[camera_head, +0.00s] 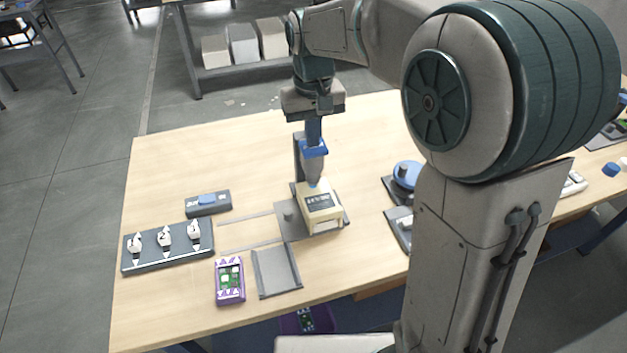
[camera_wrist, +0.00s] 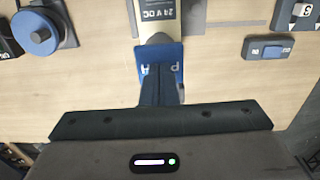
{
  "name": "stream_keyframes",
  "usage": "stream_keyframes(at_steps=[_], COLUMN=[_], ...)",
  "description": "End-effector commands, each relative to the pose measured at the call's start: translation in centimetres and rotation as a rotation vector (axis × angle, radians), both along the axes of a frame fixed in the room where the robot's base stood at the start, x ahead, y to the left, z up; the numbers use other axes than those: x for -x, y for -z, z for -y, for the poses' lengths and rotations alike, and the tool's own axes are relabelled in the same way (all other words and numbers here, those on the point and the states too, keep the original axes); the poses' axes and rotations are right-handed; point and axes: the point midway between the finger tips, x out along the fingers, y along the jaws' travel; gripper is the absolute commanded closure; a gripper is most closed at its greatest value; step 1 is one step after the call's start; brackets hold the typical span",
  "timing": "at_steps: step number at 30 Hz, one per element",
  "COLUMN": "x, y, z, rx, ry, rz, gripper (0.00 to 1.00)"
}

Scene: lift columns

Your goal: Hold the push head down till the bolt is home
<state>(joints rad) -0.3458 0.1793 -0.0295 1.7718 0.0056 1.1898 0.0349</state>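The blue push head (camera_head: 313,149) sits on top of an upright press with a grey tapered nose, over a cream box (camera_head: 322,206) on a grey base plate. In the wrist view the push head (camera_wrist: 160,64) shows white letters, partly covered by my fingers. My gripper (camera_head: 314,138) points straight down with its fingertips at the top of the push head; it seems to touch, but I cannot tell how hard. In the wrist view its two dark fingers (camera_wrist: 162,95) are together with nothing between them. The cream box (camera_wrist: 158,22) reads "24 V DC" there. No bolt is visible.
A panel with several white knobs (camera_head: 166,247) and a blue rocker switch (camera_head: 207,202) lie left. A purple-cased device (camera_head: 230,281) and an empty grey tray (camera_head: 277,270) lie in front. A blue round knob (camera_head: 406,173) stands right. The back-left wooden tabletop (camera_head: 200,160) is clear.

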Motion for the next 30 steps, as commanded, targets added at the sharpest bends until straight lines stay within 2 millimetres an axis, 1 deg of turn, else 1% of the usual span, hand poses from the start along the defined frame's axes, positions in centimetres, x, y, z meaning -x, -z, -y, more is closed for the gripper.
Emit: stream_keyframes(at_steps=[7, 30], x=[0.03, 0.07], y=[0.65, 0.85], z=[0.02, 0.0], rx=[0.001, 0.001], ry=[0.0, -0.001], rz=[-0.002, -0.004], gripper=[1.0, 1.0])
